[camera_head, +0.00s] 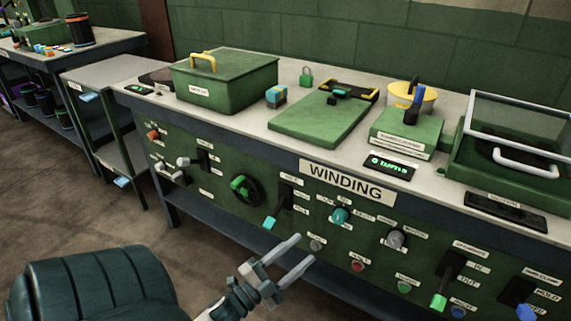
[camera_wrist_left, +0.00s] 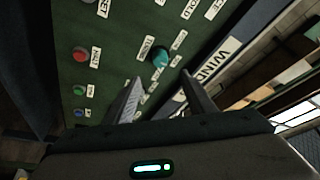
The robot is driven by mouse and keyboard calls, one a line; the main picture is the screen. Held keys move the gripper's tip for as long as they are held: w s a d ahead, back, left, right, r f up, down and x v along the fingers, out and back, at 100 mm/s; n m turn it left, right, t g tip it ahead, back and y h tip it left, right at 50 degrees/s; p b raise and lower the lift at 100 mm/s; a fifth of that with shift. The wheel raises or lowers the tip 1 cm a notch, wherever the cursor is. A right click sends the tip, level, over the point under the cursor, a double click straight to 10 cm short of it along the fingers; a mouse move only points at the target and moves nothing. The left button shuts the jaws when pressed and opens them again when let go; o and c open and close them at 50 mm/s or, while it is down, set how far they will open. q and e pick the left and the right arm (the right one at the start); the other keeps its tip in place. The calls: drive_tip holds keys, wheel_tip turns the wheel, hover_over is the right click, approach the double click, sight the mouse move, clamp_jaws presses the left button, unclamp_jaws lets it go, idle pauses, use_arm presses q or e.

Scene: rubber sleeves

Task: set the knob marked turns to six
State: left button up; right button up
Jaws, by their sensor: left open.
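A teal knob (camera_head: 340,215) sits on the green front panel below the WINDING sign, ringed by small labels too small to read for certain. The teal knob also shows in the left wrist view (camera_wrist_left: 160,57), ahead of and between the fingers. A grey knob (camera_head: 395,238) is to its right. A small display (camera_head: 389,165) on the bench top reads what looks like 0 TURNS. My left gripper (camera_head: 304,248) is open and empty, below and left of the teal knob in the head view. Its two fingers (camera_wrist_left: 160,79) point at the panel. My right gripper is not in view.
Around the knob are a grey button (camera_head: 316,243), a red button (camera_head: 357,266), a green button (camera_head: 404,287) and a lever with a teal handle (camera_head: 270,222). A green handwheel (camera_head: 240,186) is further left. A green-handled lever (camera_head: 440,300) is at right.

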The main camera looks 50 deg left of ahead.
use_arm(q)
drive_tip(key=v, duration=0.4)
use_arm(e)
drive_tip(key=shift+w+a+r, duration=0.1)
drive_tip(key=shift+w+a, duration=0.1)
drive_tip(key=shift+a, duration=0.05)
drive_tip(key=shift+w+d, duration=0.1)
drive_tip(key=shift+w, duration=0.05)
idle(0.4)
